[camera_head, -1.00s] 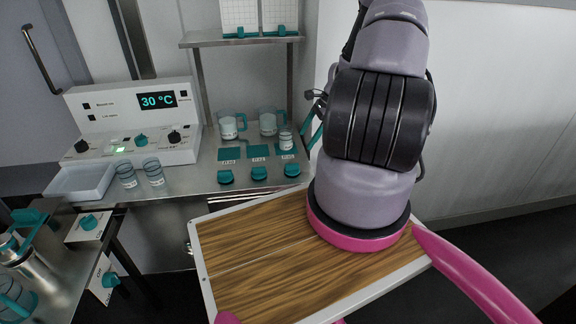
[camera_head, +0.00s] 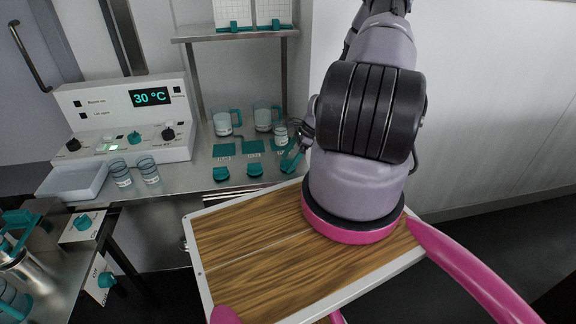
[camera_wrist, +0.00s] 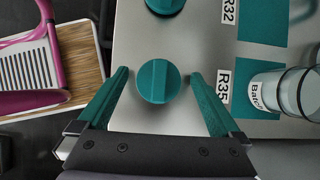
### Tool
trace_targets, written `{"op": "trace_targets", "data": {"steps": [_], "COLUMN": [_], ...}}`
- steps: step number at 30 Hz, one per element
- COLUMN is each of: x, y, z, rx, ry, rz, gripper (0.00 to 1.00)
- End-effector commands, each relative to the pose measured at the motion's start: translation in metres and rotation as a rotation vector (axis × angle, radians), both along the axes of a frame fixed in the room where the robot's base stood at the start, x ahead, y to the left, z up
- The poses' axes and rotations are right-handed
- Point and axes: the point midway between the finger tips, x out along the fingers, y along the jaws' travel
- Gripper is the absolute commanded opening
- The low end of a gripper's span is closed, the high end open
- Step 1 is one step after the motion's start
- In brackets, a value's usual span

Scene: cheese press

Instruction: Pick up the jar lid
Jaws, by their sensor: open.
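A round teal lid with a raised ridge (camera_wrist: 158,81) lies on the steel bench in the wrist view, close to the label R35. My gripper (camera_wrist: 159,75) is open, with one teal finger on each side of this lid and a visible gap to it on both sides. In the head view my gripper (camera_head: 290,162) is at the right end of the bench's front row and largely covers this lid. Two similar teal lids, the left one (camera_head: 221,173) and the middle one (camera_head: 255,170), lie beside it. The middle one also shows at the top of the wrist view (camera_wrist: 165,4).
A small glass jar (camera_head: 280,133) stands on a teal mat behind the lid; it also shows in the wrist view (camera_wrist: 284,92), right of my right finger. Two glass mugs stand behind. Two glasses and a white tray (camera_head: 72,181) are at left, before the 30 °C control box (camera_head: 125,120).

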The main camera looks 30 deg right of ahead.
Motion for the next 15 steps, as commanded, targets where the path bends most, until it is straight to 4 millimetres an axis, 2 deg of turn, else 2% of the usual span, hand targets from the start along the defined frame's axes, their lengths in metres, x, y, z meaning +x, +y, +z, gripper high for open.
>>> {"op": "trace_targets", "data": {"steps": [3,9,10,14,15], "x": [0.0012,0.0014,0.0014,0.0014,0.0014], "y": [0.0042,0.0044,0.0044,0.0043,0.0043], "z": [-0.0075,-0.0082,-0.0082,-0.0081,-0.0081], "rx": [0.000,0.000,0.000,0.000,0.000], "ry": [0.000,-0.001,-0.001,-0.001,-0.001], "rz": [0.000,0.000,0.000,0.000,0.000], "gripper": [1.00,1.00,0.96,0.46,0.31]}}
